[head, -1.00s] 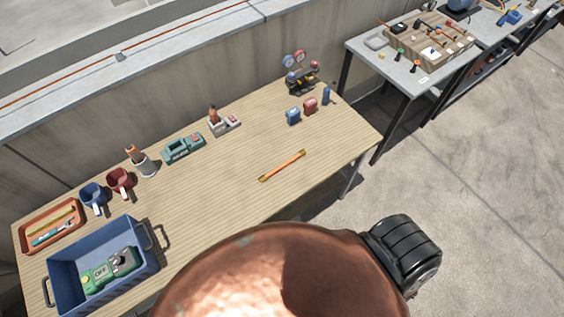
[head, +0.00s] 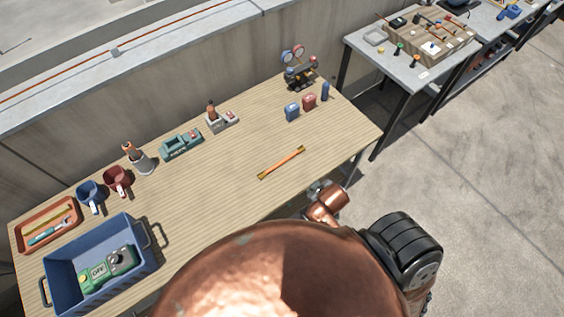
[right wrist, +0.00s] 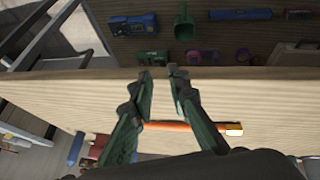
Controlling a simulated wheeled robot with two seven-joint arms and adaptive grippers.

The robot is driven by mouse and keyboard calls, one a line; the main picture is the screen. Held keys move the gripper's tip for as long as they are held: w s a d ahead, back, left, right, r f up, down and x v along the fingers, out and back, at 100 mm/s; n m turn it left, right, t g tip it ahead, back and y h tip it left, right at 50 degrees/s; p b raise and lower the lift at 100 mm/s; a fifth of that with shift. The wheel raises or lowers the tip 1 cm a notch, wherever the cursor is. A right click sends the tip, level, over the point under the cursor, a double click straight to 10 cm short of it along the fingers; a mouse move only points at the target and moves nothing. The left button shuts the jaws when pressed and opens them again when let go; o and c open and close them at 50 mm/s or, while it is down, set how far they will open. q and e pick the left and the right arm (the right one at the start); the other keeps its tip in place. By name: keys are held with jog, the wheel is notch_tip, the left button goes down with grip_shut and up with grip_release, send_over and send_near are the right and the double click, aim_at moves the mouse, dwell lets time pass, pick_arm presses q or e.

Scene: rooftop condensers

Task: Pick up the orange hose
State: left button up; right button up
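The orange hose (head: 281,163) is a short straight piece with yellowish ends, lying on the wooden table right of its middle. It also shows in the right wrist view (right wrist: 190,126), partly hidden behind the fingers. My right gripper (head: 317,188) is partly hidden in the head view, by the table's front edge just below and right of the hose. In the right wrist view, its green fingers (right wrist: 161,74) stand apart with nothing between the tips, near the table edge. They are not touching the hose as far as I can tell. My left gripper is not in view.
The wooden table (head: 225,165) is bare around the hose. Blue and red canisters (head: 292,112) and a gauge set (head: 299,69) stand behind it. A blue bin (head: 62,277) is at the left. The right wrist view shows items such as a green scoop (right wrist: 185,28) beyond the table edge.

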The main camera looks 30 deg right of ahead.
jog(key=w+a+r+n+t+y, duration=0.1)
jog(key=w+a+r+n+t, duration=0.45)
jog(key=w+r, duration=0.55)
jog(key=w+a+r+n+t+y, duration=0.1)
jog(key=w+a+r+n+t, duration=0.4)
jog(key=w+r, duration=0.55)
jog(key=a+r+n+y, duration=0.8)
jog(key=a+r+n, duration=0.35)
jog(key=a, duration=0.25)
jog(key=s+a+f+n+g+y, duration=0.25)
jog(key=a+n, duration=0.25)
jog(key=n, duration=0.3)
jog(key=s+a+f+n+g+y, duration=0.1)
jog(key=s+a+n+g+y, duration=0.25)
jog(key=a+n, duration=0.3)
jog(key=n+g+h, duration=0.8)
jog(key=n+h, duration=0.6)
jog(key=n, duration=0.2)
send_near(282, 161)
jog(key=f, duration=0.1)
jog(key=shift+w+d+f, duration=0.1)
jog(key=shift+d+f, duration=0.3)
jog(key=shift+f, duration=0.55)
jog(key=f, duration=0.3)
jog(key=w+a+f, duration=0.1)
jog(key=f, duration=0.1)
jog(key=shift+w+f, duration=0.1)
jog(key=shift+f, duration=0.25)
